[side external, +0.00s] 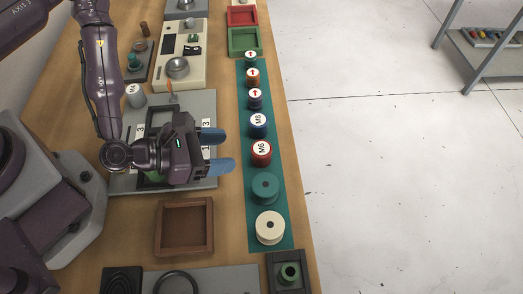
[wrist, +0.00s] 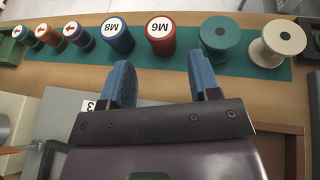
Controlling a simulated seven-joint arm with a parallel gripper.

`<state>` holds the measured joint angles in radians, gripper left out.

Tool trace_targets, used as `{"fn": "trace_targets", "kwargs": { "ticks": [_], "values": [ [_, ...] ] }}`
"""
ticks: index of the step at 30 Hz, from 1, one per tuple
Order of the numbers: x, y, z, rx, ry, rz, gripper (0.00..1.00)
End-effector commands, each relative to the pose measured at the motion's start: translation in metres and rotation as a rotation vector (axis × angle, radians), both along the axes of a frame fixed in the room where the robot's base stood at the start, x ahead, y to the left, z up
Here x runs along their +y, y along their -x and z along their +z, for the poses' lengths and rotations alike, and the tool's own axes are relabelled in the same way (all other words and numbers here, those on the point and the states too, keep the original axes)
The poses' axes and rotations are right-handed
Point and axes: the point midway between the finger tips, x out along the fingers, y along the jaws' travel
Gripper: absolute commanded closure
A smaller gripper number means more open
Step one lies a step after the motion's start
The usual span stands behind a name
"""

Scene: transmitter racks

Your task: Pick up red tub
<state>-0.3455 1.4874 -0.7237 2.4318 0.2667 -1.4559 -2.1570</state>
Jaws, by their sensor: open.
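The red tub (side external: 261,153) is an upright cylinder with a white lid marked M6. It stands in a row on the green mat (side external: 282,226). In the wrist view the red tub (wrist: 160,38) shows ahead, in line with the gap between my fingers. My gripper (side external: 218,151) is open and empty, its blue fingers pointing toward the mat. It is left of the red tub in the side view and apart from it. My gripper also shows in the wrist view (wrist: 159,75), with both blue fingers spread.
The blue M8 tub (side external: 258,125) and the teal spool (side external: 265,188) flank the red tub closely. A cream spool (side external: 270,228) and smaller arrow-marked tubs (side external: 255,98) share the mat. A brown wooden tray (side external: 184,227) sits below my gripper in the side view. The table edge runs right of the mat.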

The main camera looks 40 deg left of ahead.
Motion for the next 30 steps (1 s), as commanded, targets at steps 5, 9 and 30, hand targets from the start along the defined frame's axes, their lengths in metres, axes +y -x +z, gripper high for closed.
{"fn": "trace_targets", "kwargs": {
  "ticks": [5,9,30],
  "values": [
    [-0.015,-0.023,-0.011,-0.003,-0.003,-0.002,0.44],
    [-0.02,-0.031,-0.015,0.0,-0.002,-0.002,0.44],
    [-0.046,-0.072,-0.034,0.001,-0.002,-0.002,0.46]
  ]
}}
